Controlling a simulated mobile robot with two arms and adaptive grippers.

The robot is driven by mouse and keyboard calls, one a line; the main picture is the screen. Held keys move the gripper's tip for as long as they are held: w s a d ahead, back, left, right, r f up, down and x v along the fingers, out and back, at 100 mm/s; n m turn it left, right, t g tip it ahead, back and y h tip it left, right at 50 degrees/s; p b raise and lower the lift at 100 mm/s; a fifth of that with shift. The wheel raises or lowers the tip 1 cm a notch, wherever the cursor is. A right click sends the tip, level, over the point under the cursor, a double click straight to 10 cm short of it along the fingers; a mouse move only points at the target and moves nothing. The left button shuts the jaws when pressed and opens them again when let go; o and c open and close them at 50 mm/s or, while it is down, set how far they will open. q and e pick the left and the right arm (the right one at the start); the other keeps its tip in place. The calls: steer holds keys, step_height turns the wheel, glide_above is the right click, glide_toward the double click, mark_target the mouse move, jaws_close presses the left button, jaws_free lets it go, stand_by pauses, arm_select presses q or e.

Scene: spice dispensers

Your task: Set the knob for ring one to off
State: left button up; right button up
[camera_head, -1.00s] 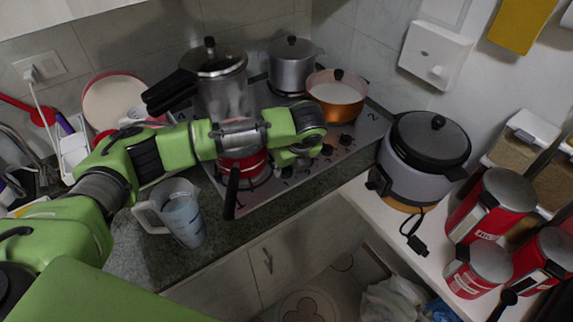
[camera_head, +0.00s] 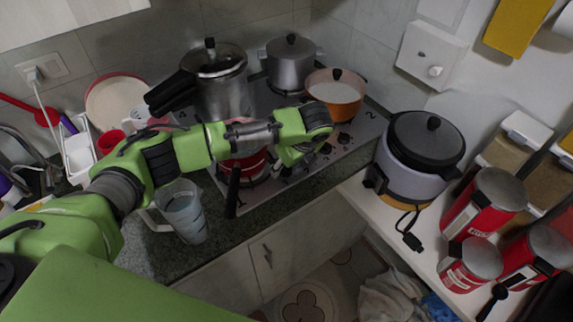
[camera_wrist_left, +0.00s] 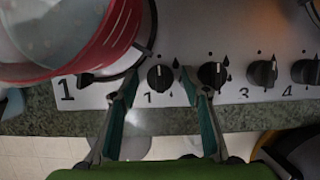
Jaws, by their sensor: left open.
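The knob for ring one (camera_wrist_left: 160,78) is a round black knob on the stove front, above a printed "1" in the left wrist view. A white line on it points roughly up. My left gripper (camera_wrist_left: 157,85) is open, its green-lined fingers on either side of this knob, with gaps visible on both sides. In the head view, my left gripper (camera_head: 294,155) is over the front of the stove (camera_head: 362,128), and my wrist hides the ring-one knob. My right gripper is not in view.
A third knob (camera_wrist_left: 262,73) and a fourth knob (camera_wrist_left: 305,71) stand to the right. A red pan (camera_wrist_left: 105,50) is close by on the left. The pressure cooker (camera_head: 222,92), copper pot (camera_head: 337,98) and measuring jug (camera_head: 184,215) surround my arm.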

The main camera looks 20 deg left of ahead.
arm_select(q)
steer(key=v, duration=1.2)
steer(key=shift+f, duration=0.1)
